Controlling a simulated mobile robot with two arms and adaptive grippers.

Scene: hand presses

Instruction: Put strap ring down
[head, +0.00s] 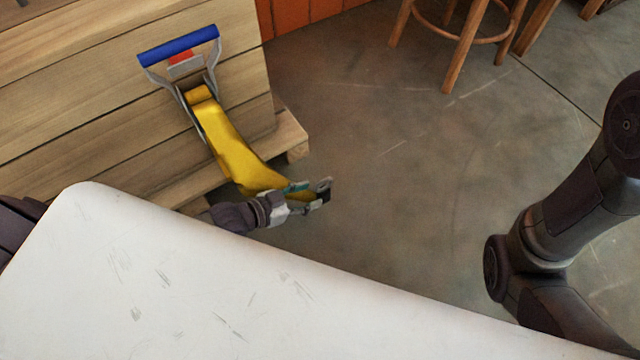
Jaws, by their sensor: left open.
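A strap ring with a blue grip bar (179,46), grey metal side arms and a small red part shows at the upper left, in front of a wooden plank face. A wide yellow strap (228,140) runs from it down and to the right. My left gripper (308,196) is open at the strap's lower end. Yellow shows right behind and beside its fingers; I cannot tell whether they touch. The blue grip bar is well away from the gripper, up and to the left. My right gripper is out of view; only dark links of my right arm show at the right.
The wooden plank structure (95,85) fills the upper left, with a lower beam (291,136) jutting out close to my left gripper. A wooden stool (463,45) stands at the top right. The concrete floor (400,180) between is clear.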

